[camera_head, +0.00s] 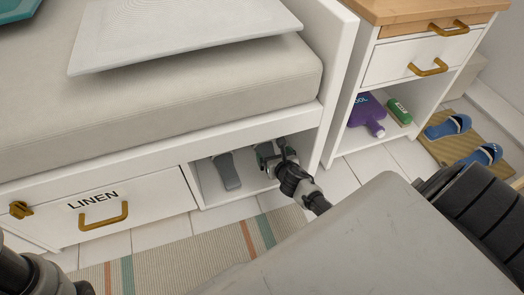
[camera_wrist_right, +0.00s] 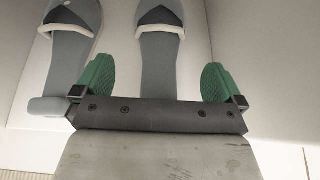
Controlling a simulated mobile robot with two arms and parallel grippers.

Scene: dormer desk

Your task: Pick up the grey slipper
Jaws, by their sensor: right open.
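Two grey slippers with pale straps lie side by side in the open cubby under the bench. The left grey slipper (camera_head: 228,171) shows clear in the head view and at the left of the right wrist view (camera_wrist_right: 72,62). The right grey slipper (camera_wrist_right: 160,50) lies in front of my right gripper; in the head view it is mostly hidden behind that gripper. My right gripper (camera_head: 274,158) is at the cubby opening. In the right wrist view its green fingertips (camera_wrist_right: 157,84) are wide apart, one on each side of the right slipper, with nothing clamped. My left gripper is not in view.
The cubby's side wall (camera_wrist_right: 262,60) is close to the right of my right gripper. A drawer marked LINEN (camera_head: 150,208) is left of the cubby. Blue slippers (camera_head: 448,127) lie on a mat at right. A purple bottle (camera_head: 366,112) and green item (camera_head: 399,112) sit on a low shelf.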

